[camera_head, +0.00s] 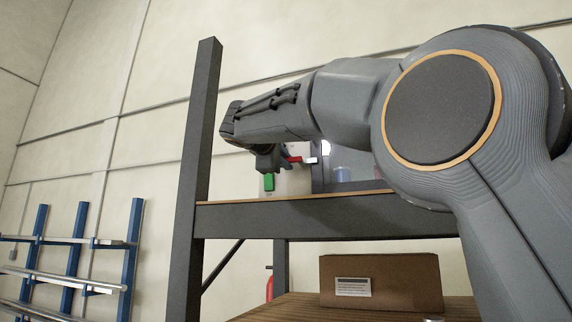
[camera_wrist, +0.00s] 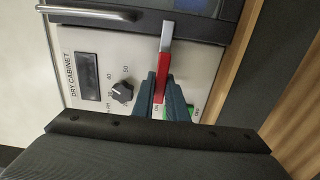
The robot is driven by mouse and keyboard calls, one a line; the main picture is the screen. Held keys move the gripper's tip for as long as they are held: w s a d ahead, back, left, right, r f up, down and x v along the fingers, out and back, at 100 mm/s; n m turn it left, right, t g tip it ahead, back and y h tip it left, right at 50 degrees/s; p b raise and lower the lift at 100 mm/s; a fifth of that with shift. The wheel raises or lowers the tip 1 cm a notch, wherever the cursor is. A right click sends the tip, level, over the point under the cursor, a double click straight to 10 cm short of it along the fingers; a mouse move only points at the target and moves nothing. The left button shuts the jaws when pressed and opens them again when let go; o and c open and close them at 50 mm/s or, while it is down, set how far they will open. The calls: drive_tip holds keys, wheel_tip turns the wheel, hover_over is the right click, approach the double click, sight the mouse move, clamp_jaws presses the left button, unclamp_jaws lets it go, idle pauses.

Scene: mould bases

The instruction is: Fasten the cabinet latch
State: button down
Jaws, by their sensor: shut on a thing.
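The latch is a lever with a red grip (camera_wrist: 161,80) and a silver end (camera_wrist: 166,36). In the wrist view its silver end lies over the edge of the dark door frame (camera_wrist: 195,26). My gripper (camera_wrist: 162,84) is shut on the red grip, one dark finger on each side. The cabinet's pale front panel (camera_wrist: 90,62) reads "DRY CABINET". In the head view the red grip (camera_head: 294,158) and silver end (camera_head: 311,160) show just right of my gripper (camera_head: 270,168). My fingers partly hide the lower part of the lever.
The panel has a dark display (camera_wrist: 88,77), a black knob (camera_wrist: 122,92) and a green part (camera_wrist: 190,112), partly hidden by my finger. A metal door handle (camera_wrist: 90,13) is nearby. The cabinet stands on a shelf (camera_head: 330,215) with a dark upright (camera_head: 195,140). A cardboard box (camera_head: 395,283) sits below.

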drive_tip(key=c, duration=1.8)
unclamp_jaws()
drive_tip(key=shift+o, duration=0.2)
drive_tip(key=shift+s, duration=0.15)
drive_tip(key=b+v, duration=0.3)
drive_tip(key=v, duration=0.4)
drive_tip(key=shift+s+a, duration=0.15)
drive_tip(key=shift+s, duration=0.1)
